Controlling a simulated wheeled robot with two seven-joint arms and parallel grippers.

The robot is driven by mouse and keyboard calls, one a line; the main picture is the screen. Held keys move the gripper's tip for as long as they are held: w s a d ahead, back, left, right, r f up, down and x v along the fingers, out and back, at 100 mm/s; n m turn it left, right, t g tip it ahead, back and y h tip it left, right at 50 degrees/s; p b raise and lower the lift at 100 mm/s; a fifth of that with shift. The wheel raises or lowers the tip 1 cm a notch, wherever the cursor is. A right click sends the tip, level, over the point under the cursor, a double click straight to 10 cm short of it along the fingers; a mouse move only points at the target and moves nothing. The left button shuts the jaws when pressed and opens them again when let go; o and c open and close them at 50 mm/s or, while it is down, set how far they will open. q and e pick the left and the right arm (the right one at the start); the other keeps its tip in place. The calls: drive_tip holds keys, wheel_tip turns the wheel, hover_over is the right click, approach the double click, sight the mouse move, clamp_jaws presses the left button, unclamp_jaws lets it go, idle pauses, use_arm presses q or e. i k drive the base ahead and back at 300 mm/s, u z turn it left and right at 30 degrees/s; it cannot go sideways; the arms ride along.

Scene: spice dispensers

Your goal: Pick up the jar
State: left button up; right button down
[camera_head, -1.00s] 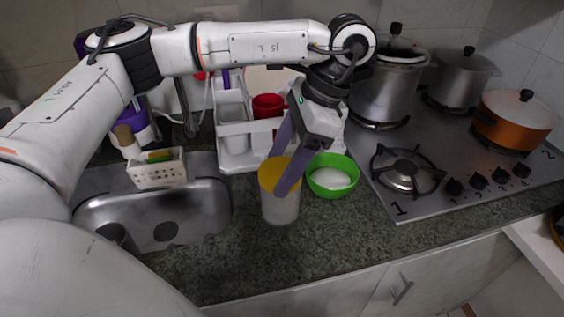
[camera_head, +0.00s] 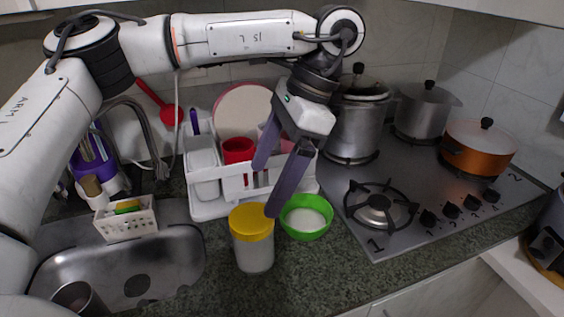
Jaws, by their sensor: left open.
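The jar (camera_head: 254,252) has a yellow lid and a pale, see-through body. It stands upright on the dark stone counter, just left of a green bowl. My left gripper (camera_head: 268,190) is open and empty, pointing down. Its fingers are above and behind the jar, with one fingertip close to the right side of the lid in the picture. I cannot tell whether that fingertip touches the lid. My right gripper is not in view.
The green bowl (camera_head: 306,227) with white contents is right of the jar. A white dish rack (camera_head: 208,210) with a red cup (camera_head: 238,151) stands behind. The sink (camera_head: 180,262) is left, the stove (camera_head: 420,215) right. Counter in front of the jar is clear.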

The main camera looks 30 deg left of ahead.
sight(257, 258)
drive_tip(key=z, duration=0.05)
drive_tip(key=k, duration=1)
